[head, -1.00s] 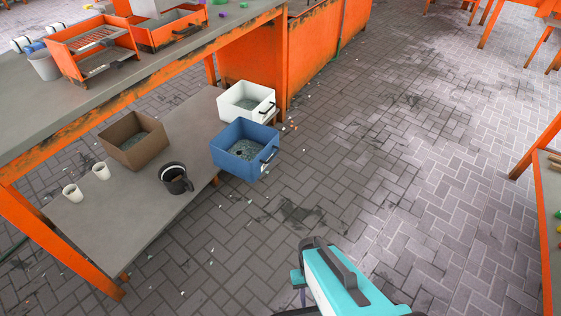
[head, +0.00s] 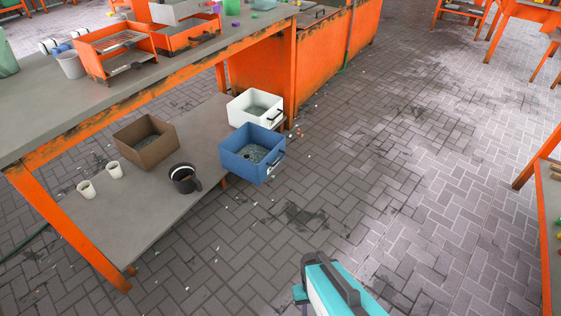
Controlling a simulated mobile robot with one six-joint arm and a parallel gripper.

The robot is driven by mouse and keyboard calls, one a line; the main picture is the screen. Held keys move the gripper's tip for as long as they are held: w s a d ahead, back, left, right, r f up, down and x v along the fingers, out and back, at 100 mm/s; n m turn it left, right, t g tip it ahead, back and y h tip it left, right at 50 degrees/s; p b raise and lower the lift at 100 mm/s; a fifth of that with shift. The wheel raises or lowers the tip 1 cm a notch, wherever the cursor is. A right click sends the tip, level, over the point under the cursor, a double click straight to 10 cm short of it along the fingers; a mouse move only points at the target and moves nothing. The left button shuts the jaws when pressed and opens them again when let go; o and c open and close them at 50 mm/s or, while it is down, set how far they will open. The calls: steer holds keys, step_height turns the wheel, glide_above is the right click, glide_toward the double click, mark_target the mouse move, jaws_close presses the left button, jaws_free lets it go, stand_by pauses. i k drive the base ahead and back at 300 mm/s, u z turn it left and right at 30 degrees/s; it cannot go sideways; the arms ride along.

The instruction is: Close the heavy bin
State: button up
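I cannot tell which container is the heavy bin. A brown open box (head: 146,144) sits further left on the shelf. Large orange bins (head: 300,70) stand on the floor behind the table; the top of one is partly in view. Only a teal and white part of my arm shows at the bottom edge. My gripper is not in view.
An orange-framed table (head: 120,90) stands over the low shelf (head: 150,210). Paved floor (head: 390,160) is open in the middle and right. Another orange-framed table (head: 540,180) stands at the right edge.

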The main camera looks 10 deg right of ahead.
mark_target(265, 147)
steer(key=u, duration=0.1)
steer(key=i, duration=0.6)
steer(key=z, duration=0.35)
steer(key=k, duration=0.2)
steer(key=u, duration=3.05)
